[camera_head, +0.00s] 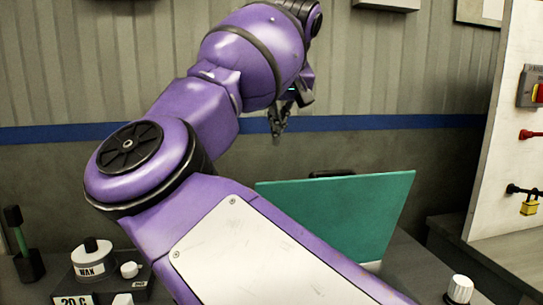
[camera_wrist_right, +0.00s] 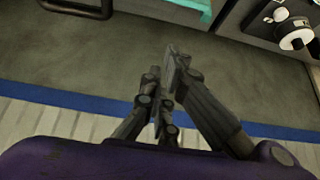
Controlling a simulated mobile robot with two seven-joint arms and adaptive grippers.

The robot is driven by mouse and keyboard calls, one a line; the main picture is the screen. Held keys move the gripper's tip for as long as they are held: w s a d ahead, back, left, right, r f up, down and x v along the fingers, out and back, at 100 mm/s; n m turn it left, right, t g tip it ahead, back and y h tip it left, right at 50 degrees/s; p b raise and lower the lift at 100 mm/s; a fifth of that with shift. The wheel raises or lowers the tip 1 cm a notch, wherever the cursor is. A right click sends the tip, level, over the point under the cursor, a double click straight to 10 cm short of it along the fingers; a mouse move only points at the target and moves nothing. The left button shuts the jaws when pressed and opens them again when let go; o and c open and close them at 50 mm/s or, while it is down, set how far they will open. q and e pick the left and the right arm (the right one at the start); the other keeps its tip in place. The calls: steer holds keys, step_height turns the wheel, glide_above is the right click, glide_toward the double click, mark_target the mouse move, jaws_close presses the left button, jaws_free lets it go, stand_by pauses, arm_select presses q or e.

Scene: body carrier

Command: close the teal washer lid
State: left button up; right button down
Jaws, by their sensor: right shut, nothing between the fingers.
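The teal washer lid (camera_head: 345,212) stands raised as a flat panel in the head view, right of the middle. My right arm crosses in front and hides its lower left part and most of the washer body. A teal strip, probably part of the lid (camera_wrist_right: 197,8), shows at the top edge of the right wrist view. My right gripper (camera_head: 278,124) is above and left of the lid, apart from it, pointing down in front of the wall. Its fingers (camera_wrist_right: 167,68) are shut and empty in the wrist view. My left gripper is not in view.
A white dial (camera_head: 92,252) and smaller knobs are at the lower left, with a dark dumbbell-shaped object (camera_head: 22,245) beside them. A white knob (camera_head: 460,289) is at the lower right. A white panel (camera_head: 495,160) with switches and a yellow padlock (camera_head: 529,207) stands at right.

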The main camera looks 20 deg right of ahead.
step_height(320, 180, down, 9)
steer(key=w+p, duration=0.1)
steer(key=shift+w+d+f+p, duration=0.15)
steer(key=shift+w+d+p, duration=0.15)
steer(key=shift+w, duration=0.05)
stand_by(0.6)
